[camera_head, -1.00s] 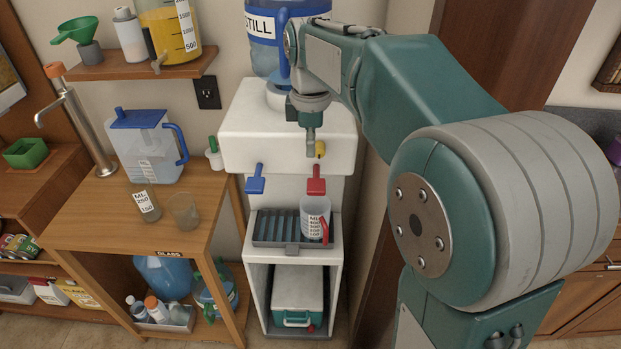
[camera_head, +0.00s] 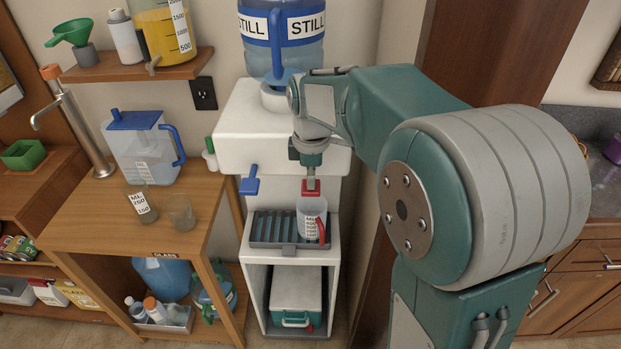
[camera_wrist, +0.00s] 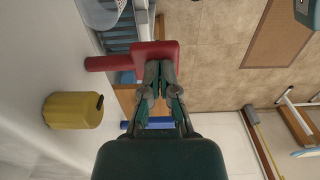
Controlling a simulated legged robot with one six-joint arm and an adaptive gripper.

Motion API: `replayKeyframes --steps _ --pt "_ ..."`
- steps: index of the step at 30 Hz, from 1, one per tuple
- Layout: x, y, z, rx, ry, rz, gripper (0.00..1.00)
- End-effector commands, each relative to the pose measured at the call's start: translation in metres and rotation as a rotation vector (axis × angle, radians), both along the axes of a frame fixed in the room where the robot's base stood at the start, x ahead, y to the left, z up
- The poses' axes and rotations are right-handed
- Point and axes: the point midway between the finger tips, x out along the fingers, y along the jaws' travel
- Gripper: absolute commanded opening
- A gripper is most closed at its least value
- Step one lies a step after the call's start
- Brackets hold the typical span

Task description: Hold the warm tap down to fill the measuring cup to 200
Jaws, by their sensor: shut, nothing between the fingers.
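The red tap (camera_head: 312,190) is on the front of the white dispenser (camera_head: 255,135), to the right of the blue tap (camera_head: 249,183). My gripper (camera_head: 311,182) is shut and empty, with its fingertips right at the top of the red tap. In the wrist view the fingertips (camera_wrist: 160,70) overlap the red tap's paddle (camera_wrist: 150,55); I cannot tell whether it is pressed. The clear measuring cup (camera_head: 310,210), with a red handle and a marked label, stands upright below the red tap on the drip tray (camera_head: 268,229). No liquid is clearly visible in it.
A wooden stand to the left holds a blue-lidded pitcher (camera_head: 143,150) and two small glasses. A STILL water bottle (camera_head: 300,35) tops the dispenser.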

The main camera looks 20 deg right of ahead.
Motion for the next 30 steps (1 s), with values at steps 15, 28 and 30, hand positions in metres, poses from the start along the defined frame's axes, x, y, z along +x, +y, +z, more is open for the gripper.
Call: replayKeyframes --steps 15,28,30 --pt "-0.007 0.004 -0.021 -0.084 -0.255 0.005 0.00" --pt "-0.006 0.003 -0.038 -0.081 -0.247 0.001 0.00" --pt "-0.006 0.003 -0.038 -0.081 -0.247 0.001 0.00"
